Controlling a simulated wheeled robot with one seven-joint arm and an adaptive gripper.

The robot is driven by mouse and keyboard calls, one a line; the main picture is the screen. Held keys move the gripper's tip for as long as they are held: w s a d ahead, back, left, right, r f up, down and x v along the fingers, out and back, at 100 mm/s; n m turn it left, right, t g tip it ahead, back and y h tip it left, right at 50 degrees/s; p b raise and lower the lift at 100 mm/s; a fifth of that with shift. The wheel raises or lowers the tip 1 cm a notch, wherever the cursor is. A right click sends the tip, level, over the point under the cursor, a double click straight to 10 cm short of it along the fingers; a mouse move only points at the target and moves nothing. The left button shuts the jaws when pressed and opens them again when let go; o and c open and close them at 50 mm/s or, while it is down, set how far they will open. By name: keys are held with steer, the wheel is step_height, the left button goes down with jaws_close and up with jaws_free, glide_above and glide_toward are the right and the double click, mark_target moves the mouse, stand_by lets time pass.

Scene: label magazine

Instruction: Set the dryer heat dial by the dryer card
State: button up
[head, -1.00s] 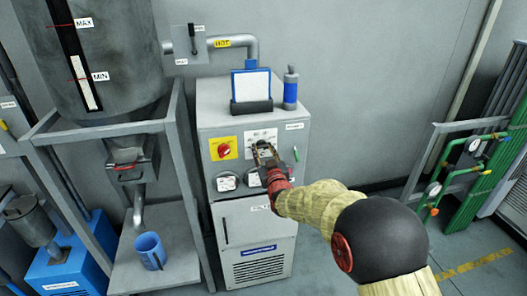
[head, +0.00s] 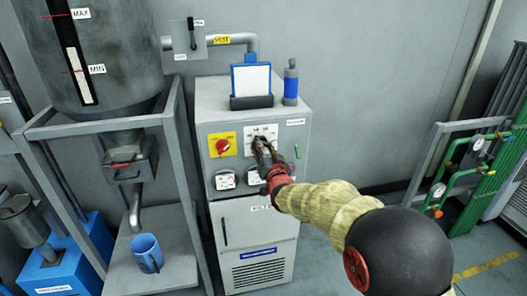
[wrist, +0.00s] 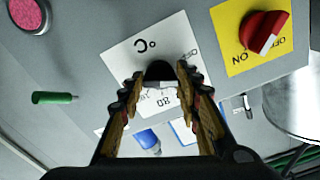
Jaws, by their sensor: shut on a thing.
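The dryer (head: 215,105) is a grey cabinet with controls on its front. Its heat dial is a black knob (wrist: 160,70) on a white plate (head: 271,131) marked °C, with "80" legible in the wrist view. My gripper (wrist: 158,80) is shut on the knob, one finger on each side. In the head view my gripper (head: 261,146) hides most of the dial, so its setting cannot be read. The dryer card (head: 251,79), white in a blue frame, stands in a dark holder on the dryer's top. Its text is not legible here.
A red switch (head: 222,146) on a yellow plate is left of the dial. A blue bottle (head: 290,85) stands beside the card. A blue mug (head: 146,253) stands on the shelf left.

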steer(key=shift+m+b, duration=0.3)
steer(key=shift+m, duration=0.4)
steer(key=o, duration=1.2)
steer(key=shift+c, duration=0.2)
steer(key=v, duration=1.2)
steer(key=shift+f, duration=0.1)
